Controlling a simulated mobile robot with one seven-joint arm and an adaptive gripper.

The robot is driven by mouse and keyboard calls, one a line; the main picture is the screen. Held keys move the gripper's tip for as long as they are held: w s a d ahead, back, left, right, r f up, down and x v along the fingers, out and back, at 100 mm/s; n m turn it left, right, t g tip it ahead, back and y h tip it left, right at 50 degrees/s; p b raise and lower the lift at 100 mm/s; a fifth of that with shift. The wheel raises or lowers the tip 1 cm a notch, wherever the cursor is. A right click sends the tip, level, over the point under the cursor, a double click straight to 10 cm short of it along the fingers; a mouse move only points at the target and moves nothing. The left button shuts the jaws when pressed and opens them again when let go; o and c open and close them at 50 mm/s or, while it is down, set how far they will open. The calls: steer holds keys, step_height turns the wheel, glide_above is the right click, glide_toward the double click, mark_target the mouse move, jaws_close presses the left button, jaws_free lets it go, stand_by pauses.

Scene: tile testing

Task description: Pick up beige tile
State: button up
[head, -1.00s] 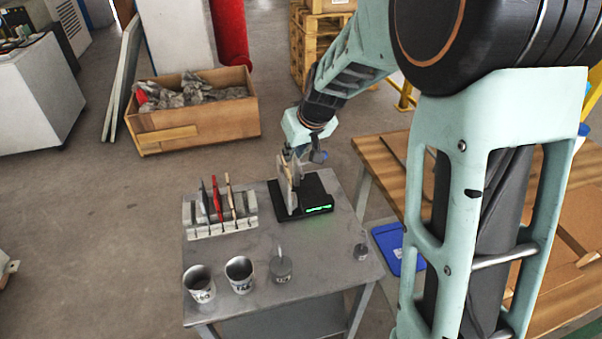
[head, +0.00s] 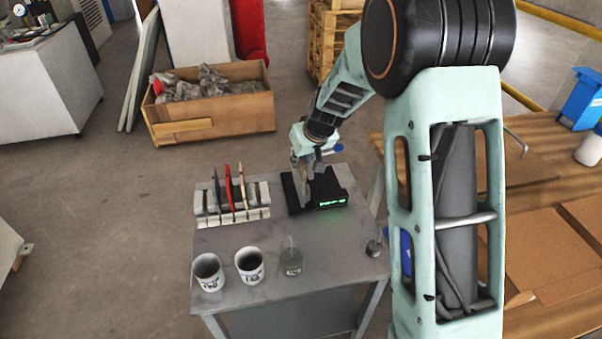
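A thin beige tile (head: 242,184) stands upright in a light slotted rack (head: 203,207) on the grey table, to the right of a red tile (head: 229,187) and a dark tile (head: 215,186). My gripper (head: 306,166) points down over a black scale (head: 333,187) with a green lit display, right of the rack. A pale greyish-beige, tile-like piece (head: 302,190) stands upright at the scale, directly below my gripper and overlapping it in the picture. The fingers are small and partly hidden, so I cannot tell whether they grip this piece.
Two white cups (head: 208,273) (head: 250,266), a grey weight-like piece (head: 291,262) and a smaller one (head: 374,248) stand along the table's (head: 240,236) front. A wooden crate (head: 222,118) lies on the floor behind. A wooden workbench (head: 545,185) is at right.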

jaws_close()
steer(key=shift+r, duration=0.1)
stand_by(0.3)
